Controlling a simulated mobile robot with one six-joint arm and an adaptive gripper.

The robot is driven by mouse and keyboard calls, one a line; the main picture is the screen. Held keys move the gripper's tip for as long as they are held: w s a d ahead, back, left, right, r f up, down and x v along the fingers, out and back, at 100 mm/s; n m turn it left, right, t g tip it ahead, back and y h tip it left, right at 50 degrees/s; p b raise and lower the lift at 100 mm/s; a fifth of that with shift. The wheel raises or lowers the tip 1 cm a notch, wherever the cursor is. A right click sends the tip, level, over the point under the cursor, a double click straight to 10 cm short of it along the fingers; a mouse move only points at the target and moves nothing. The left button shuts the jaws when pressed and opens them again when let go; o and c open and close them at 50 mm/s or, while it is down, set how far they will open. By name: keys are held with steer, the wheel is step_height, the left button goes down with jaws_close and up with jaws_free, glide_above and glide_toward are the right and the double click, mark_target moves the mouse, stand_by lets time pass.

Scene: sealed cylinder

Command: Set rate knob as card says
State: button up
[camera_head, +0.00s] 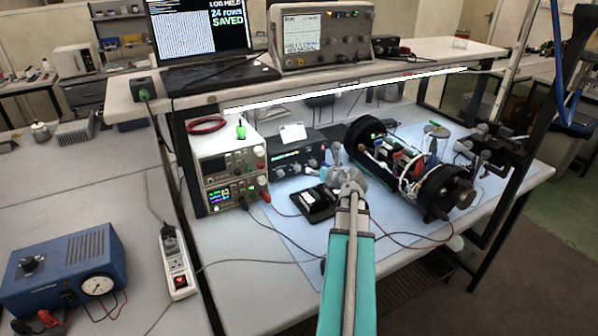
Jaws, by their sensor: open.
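A small white card (292,132) stands on top of a dark instrument box (297,148) on the bench; its writing is too small to read. The box's front has a small lit green display and knobs near its right end. I cannot tell which knob is the rate knob or where it points. My gripper (331,163), at the end of my teal arm, is open and seems empty. It is in front of the box's right end and hides part of it. I cannot tell whether it touches a knob.
A sealed cylinder's opened frame (408,168) with wires and boards lies right of my gripper. A black meter (314,203) lies below it. Stacked power supplies (232,170) stand left. A shelf (350,75) with laptop and oscilloscope (322,38) spans above. Cables cross the blue mat (300,235).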

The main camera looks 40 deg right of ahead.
mark_target(299, 169)
steer(key=shift+s+d+f+n+y, duration=0.25)
steer(key=shift+s+f+n, duration=0.2)
steer(key=shift+f, duration=0.25)
steer(key=shift+g, duration=0.3)
steer(key=b+x, duration=0.5)
steer(key=x, duration=0.8)
steer(key=shift+w+d, duration=0.1)
steer(key=shift+w, duration=0.25)
jaws_close()
